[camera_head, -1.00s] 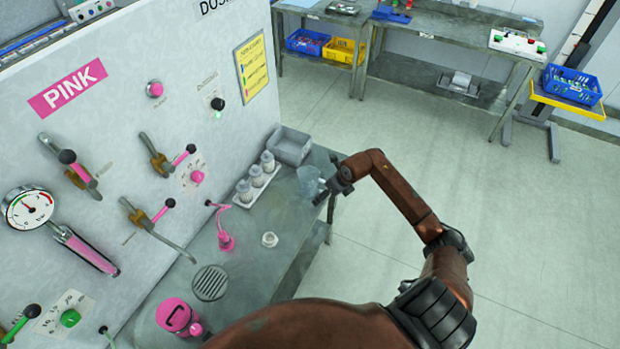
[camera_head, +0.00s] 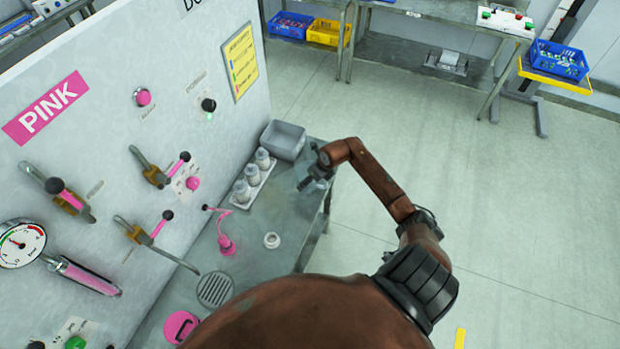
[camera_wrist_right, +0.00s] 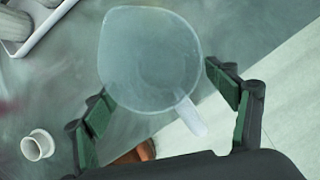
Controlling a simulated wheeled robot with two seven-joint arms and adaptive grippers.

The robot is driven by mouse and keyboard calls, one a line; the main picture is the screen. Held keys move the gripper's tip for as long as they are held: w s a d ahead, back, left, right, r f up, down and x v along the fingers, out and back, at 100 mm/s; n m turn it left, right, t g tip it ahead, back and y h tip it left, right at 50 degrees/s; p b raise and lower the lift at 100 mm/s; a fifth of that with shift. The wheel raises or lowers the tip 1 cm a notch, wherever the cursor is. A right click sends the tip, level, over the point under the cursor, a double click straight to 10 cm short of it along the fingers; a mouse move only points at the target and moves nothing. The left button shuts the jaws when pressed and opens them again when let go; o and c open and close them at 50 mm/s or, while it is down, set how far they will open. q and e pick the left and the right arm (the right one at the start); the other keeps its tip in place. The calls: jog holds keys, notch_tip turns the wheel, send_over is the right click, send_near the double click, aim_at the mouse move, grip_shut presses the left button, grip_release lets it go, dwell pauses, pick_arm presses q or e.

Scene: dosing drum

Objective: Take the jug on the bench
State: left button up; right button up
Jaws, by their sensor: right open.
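The jug is translucent pale blue-grey, with a spout and a light handle. In the right wrist view, the jug (camera_wrist_right: 150,55) fills the upper middle, seen from above, with its handle pointing lower right. My right gripper (camera_wrist_right: 160,82) is open, its green-padded fingers on either side of the jug's lower part; I cannot tell whether they touch it. In the head view, my right gripper (camera_head: 312,178) is over the bench's far right corner and largely hides the jug. My left gripper is not in view.
On the bench (camera_head: 262,268), a white rack (camera_head: 240,197) of bottles, a grey bin (camera_head: 283,139), a small white cup (camera_head: 271,240) and a pink nozzle (camera_head: 226,244) stand left of the gripper. The panel (camera_head: 105,95) with levers rises at left. The floor right of the bench is clear.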

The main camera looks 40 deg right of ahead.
jog(key=x, duration=0.2)
jog(key=shift+w+f, duration=0.15)
jog(key=shift+f, duration=0.1)
jog(key=c, duration=0.5)
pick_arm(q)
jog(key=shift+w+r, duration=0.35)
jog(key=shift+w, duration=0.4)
pick_arm(e)
jog(key=c, duration=0.8)
jog(key=shift+o, duration=0.2)
